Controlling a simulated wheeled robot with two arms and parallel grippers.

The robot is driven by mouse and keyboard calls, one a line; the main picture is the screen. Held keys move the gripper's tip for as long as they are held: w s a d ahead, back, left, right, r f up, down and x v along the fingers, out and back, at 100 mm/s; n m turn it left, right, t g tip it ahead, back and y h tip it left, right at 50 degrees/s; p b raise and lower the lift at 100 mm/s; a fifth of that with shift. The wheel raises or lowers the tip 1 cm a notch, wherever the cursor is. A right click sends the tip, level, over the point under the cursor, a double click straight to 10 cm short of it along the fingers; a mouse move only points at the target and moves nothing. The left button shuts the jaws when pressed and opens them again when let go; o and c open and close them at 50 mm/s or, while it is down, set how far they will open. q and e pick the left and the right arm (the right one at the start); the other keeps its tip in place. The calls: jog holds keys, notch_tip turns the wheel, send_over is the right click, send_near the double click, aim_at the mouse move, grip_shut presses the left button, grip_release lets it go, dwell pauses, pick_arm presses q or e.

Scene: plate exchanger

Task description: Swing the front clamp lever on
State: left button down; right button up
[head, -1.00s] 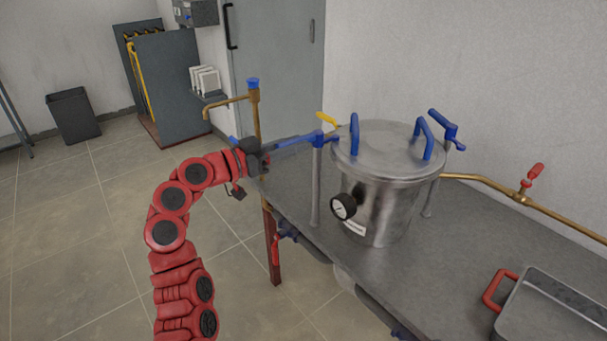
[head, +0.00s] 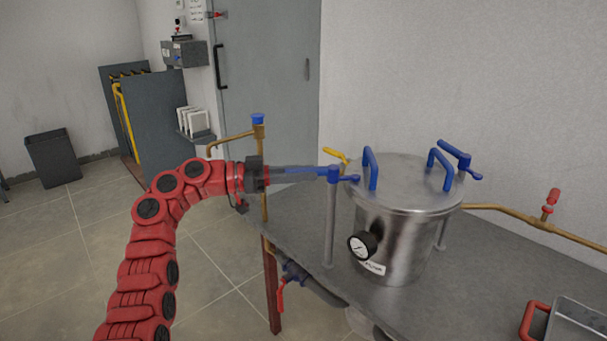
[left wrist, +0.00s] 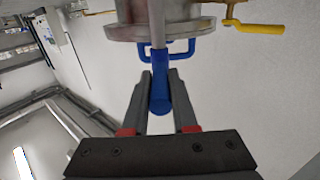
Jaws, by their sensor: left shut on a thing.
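The front clamp lever (head: 313,170) is blue and sits on top of a grey upright post at the left of the steel vessel (head: 400,235). Its handle points left and its short tip points right, by the vessel's lid (head: 405,178). I cannot tell whether the tip lies over the rim. My left gripper (head: 290,172) is shut on the handle. In the left wrist view the blue lever (left wrist: 160,95) lies between the two grey fingers (left wrist: 159,80). A second blue clamp lever (head: 456,155) is at the vessel's far right. My right gripper is not in view.
The vessel stands on a grey bench (head: 300,215) with a pressure gauge (head: 361,245) on its front. A brass tap (head: 258,140) rises behind my gripper. A yellow lever (head: 336,156) and a brass pipe (head: 510,217) are near the vessel. A tray (head: 575,325) is at lower right.

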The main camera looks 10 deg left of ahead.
pick_arm(q)
jog(key=shift+r, duration=0.1)
dwell(0.3)
jog(key=c, duration=0.7)
grip_release()
jog(key=shift+d, duration=0.1)
jog(key=v, duration=1.7)
jog(key=shift+a+p, duration=0.25)
jog(key=shift+p, duration=0.1)
